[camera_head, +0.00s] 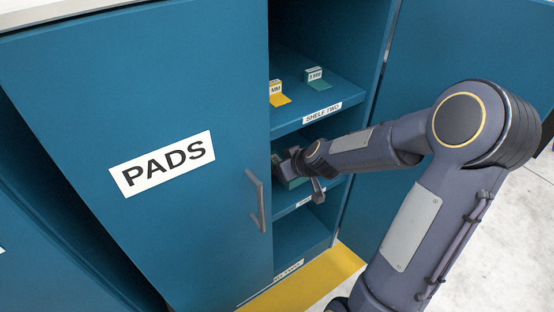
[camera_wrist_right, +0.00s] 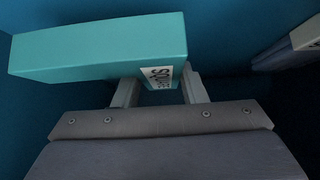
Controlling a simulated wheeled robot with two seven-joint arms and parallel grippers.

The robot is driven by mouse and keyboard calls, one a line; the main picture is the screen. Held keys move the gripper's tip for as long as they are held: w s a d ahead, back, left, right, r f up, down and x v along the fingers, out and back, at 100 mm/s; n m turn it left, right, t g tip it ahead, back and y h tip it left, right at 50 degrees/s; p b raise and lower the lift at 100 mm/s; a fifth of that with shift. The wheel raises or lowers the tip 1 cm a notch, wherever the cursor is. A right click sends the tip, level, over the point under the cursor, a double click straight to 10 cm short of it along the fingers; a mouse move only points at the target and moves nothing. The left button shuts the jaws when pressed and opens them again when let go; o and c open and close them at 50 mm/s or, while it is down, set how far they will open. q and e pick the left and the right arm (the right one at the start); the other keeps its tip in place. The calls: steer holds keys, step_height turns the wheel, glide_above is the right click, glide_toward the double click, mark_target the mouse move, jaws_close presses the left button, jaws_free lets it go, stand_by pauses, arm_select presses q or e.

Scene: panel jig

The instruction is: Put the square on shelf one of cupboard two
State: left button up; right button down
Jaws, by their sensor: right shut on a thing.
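The square is a teal bar-like piece with a partly hidden white label, and it fills the upper left of the right wrist view (camera_wrist_right: 100,48). My right gripper (camera_wrist_right: 158,90) is shut on it, with the two fingers around its labelled part. In the head view my right arm reaches into the open cupboard, and the gripper (camera_head: 291,163) is inside, below the shelf labelled SHELF TWO (camera_head: 345,92). A lower shelf (camera_head: 308,198) lies just under the gripper. Whether the square touches that shelf cannot be told. My left gripper is not in view.
A blue door labelled PADS (camera_head: 60,100), with a grey handle (camera_head: 258,200), stands left of the opening. Yellow (camera_head: 280,98) and green (camera_head: 316,84) pieces sit on shelf two. Another blue door (camera_head: 450,40) stands right.

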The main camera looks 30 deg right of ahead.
mark_target(277, 160)
steer(key=w, duration=0.2)
steer(key=shift+w+a, duration=0.15)
steer(key=shift+w, duration=0.15)
steer(key=shift+w+p, duration=0.3)
step_height(277, 160, down, 4)
steer(key=b, duration=0.3)
steer(key=shift+w+r, duration=0.1)
steer(key=shift+w, duration=0.05)
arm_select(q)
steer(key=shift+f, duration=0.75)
arm_select(e)
steer(key=shift+r, duration=0.15)
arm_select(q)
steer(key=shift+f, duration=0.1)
arm_select(e)
steer(key=c, duration=1.3)
jaws_free()
steer(key=shift+f, duration=0.3)
steer(key=shift+c, duration=0.2)
steer(key=o, duration=0.5)
steer(key=shift+r, duration=0.1)
steer(key=shift+c, duration=0.2)
